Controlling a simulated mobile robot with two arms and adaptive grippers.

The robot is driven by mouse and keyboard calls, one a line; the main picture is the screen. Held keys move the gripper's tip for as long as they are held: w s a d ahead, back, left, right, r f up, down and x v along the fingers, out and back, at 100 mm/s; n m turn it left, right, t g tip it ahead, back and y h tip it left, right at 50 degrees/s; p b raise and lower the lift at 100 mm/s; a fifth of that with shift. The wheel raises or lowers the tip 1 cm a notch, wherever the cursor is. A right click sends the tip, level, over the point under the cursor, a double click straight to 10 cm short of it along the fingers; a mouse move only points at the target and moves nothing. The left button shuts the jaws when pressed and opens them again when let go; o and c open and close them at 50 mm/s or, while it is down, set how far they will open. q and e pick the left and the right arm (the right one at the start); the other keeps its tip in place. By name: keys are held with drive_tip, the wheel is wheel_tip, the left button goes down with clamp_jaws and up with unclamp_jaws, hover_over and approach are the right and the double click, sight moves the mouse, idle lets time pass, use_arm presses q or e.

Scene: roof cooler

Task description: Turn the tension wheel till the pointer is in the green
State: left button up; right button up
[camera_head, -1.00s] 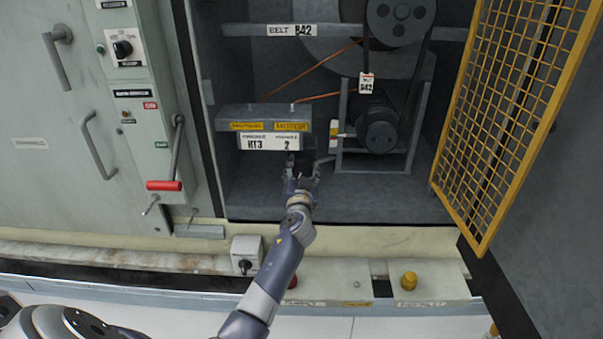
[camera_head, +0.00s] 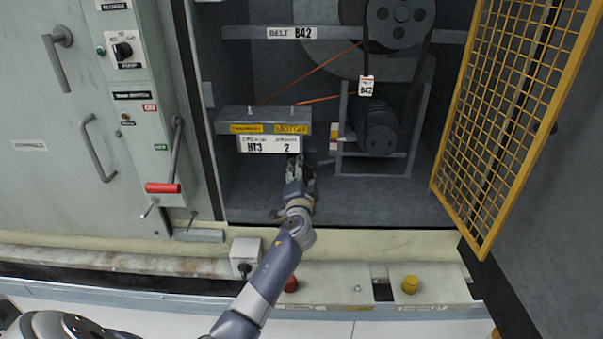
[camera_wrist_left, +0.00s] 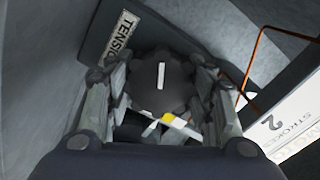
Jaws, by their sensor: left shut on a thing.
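The tension wheel (camera_wrist_left: 161,72) is a dark knob with a scalloped rim and a white line on its face, in the left wrist view. My left gripper (camera_wrist_left: 162,98) is shut on it, one finger at each side of the rim. A small scale (camera_wrist_left: 180,124) with white and yellow parts shows partly between the fingers below the wheel. No green band can be made out, and I cannot tell where the pointer stands. In the head view my left gripper (camera_head: 296,166) is below the label plate and hides the wheel. My right gripper is not in view.
A plate reading TENSION (camera_wrist_left: 121,38) is beside the wheel. A grey box with a label plate (camera_head: 268,145) is above the gripper. The belt and pulleys (camera_head: 378,128) are to the right, the yellow mesh door (camera_head: 510,110) stands open further right. The cabinet floor (camera_head: 375,200) is clear.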

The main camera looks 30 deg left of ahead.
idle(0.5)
use_arm(q)
drive_tip(key=o, duration=1.1)
drive_tip(key=v, duration=1.2)
